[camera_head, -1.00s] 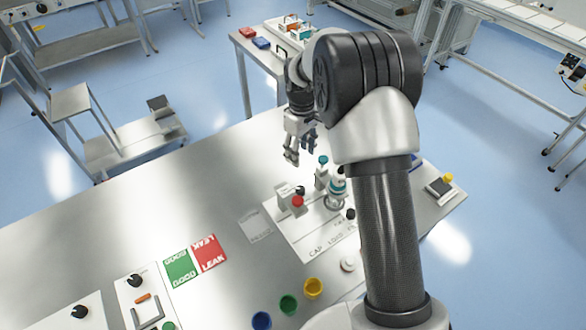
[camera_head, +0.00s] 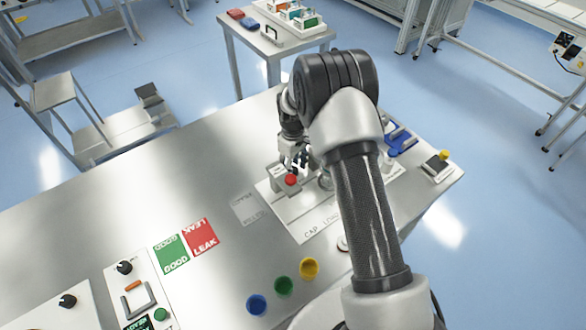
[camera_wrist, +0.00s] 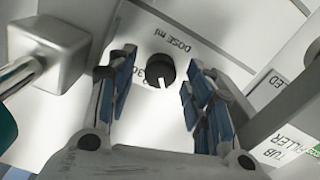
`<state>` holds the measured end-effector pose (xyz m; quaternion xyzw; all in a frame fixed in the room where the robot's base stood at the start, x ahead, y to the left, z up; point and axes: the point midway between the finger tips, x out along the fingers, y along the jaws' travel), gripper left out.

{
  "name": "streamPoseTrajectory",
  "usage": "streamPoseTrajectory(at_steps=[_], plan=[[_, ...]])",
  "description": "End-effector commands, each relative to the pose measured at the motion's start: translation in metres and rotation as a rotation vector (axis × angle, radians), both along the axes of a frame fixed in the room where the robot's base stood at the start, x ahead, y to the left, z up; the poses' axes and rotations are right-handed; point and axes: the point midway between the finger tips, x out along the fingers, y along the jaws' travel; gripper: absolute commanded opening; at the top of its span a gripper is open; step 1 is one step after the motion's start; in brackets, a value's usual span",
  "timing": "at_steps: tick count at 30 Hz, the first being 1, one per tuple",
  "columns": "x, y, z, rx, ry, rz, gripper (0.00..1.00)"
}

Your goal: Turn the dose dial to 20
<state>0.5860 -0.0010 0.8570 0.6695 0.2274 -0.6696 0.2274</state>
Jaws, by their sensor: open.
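The dose dial (camera_wrist: 160,70) is a round black knob with a white pointer line, on a white panel (camera_wrist: 200,22) marked "DOSE ml". In the wrist view its pointer aims toward the bottom of the picture. Part of the scale shows a "30"; the other numbers are hidden or too small to read. My gripper (camera_wrist: 158,98) is open, with its blue-padded fingers on either side of the dial in the picture and nothing between them. I cannot tell whether they touch it. In the head view my gripper (camera_head: 296,158) is over the filler station, and the dial is hidden there.
A red button (camera_head: 291,180) stands close to my gripper. A grey block with a metal rod (camera_wrist: 70,45) is at the left in the wrist view.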

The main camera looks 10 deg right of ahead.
Motion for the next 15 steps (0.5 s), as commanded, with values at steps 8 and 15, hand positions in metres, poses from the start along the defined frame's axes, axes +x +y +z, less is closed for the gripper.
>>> streamPoseTrajectory(at_steps=[8, 15], plan=[[0.0001, 0.0, -0.004, 0.0, 0.0, 0.0, 0.47], [0.0001, 0.0, -0.0038, 0.0, 0.0, 0.0, 0.36]])
